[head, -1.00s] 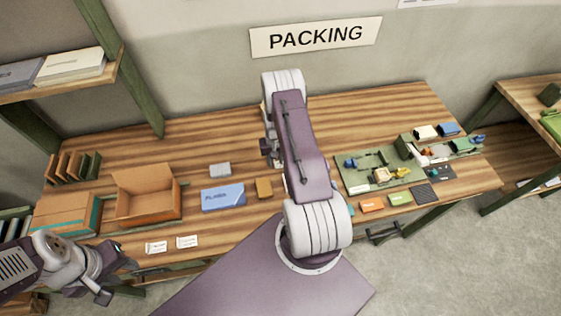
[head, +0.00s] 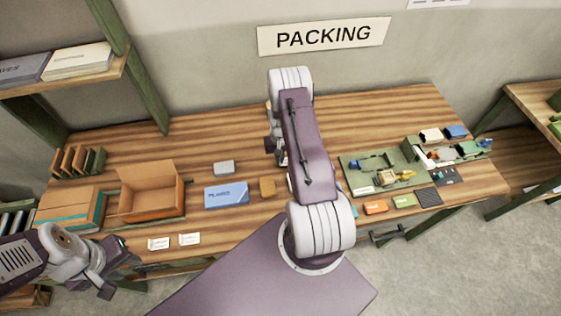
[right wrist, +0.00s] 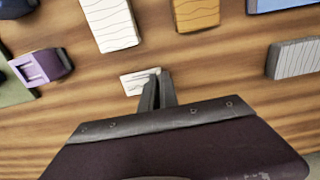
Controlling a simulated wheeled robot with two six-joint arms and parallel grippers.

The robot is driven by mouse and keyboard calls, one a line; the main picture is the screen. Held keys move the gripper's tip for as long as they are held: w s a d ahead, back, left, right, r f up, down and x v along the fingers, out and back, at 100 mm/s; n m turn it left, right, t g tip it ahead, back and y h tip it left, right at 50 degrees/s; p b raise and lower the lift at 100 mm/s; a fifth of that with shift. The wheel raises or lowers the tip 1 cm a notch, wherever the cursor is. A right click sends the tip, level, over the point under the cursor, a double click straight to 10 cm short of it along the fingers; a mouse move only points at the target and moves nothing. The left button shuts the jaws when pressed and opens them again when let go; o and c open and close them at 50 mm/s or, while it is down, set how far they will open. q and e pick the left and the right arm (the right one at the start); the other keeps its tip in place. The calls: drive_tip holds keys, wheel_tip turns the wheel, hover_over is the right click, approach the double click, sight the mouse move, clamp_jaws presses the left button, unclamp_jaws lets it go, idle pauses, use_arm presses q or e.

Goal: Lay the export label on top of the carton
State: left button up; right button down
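A closed brown carton (head: 69,209) with a teal stripe stands at the table's left end in the head view. Two white labels (head: 159,243) (head: 190,239) lie near the front edge; their print is too small to read. In the right wrist view, my right gripper (right wrist: 158,80) has its fingers close together, overlapping the edge of a white printed card (right wrist: 137,82). I cannot tell whether they pinch it or are just above it. My arm hides that gripper in the head view. My left gripper (head: 117,275) is open and empty off the front-left edge.
An open brown box (head: 151,199) stands beside the carton. A blue box (head: 226,195), amber box (head: 267,187) and grey box (head: 223,168) lie mid-table. A white box (right wrist: 110,24) shows in the right wrist view. A green tray (head: 352,178) is at right.

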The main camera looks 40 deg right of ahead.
drive_tip(key=r, duration=0.1)
drive_tip(key=r+b, duration=0.1)
drive_tip(key=shift+s+d+r, duration=0.1)
drive_tip(key=shift+s+r, duration=0.3)
drive_tip(key=s+d+r+b, duration=0.3)
drive_tip(key=s+r, duration=0.3)
drive_tip(key=s, duration=0.4)
drive_tip(key=shift+s+r, duration=0.25)
drive_tip(key=shift+r, duration=0.1)
